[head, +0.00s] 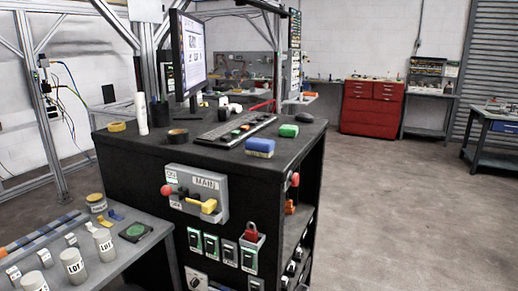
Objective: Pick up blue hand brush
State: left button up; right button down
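The blue hand brush (260,145) lies on the black cabinet top (210,158), close to its front right edge. It has a blue upper part and pale bristles underneath. It looks upright on its bristles and nothing covers it. Neither of my grippers is in view.
A green block (289,131) lies just behind the brush, and a keyboard (225,133) is to its left. A black computer mouse (304,118) and a monitor (188,55) stand farther back. A grey table (130,254) with labelled jars is at lower left. The floor at right is clear.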

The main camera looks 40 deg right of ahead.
aim_at(264, 148)
jog(key=i+l+u, duration=0.25)
jog(key=l, duration=1.65)
jog(key=l+u, duration=0.2)
jog(key=l, duration=1.7)
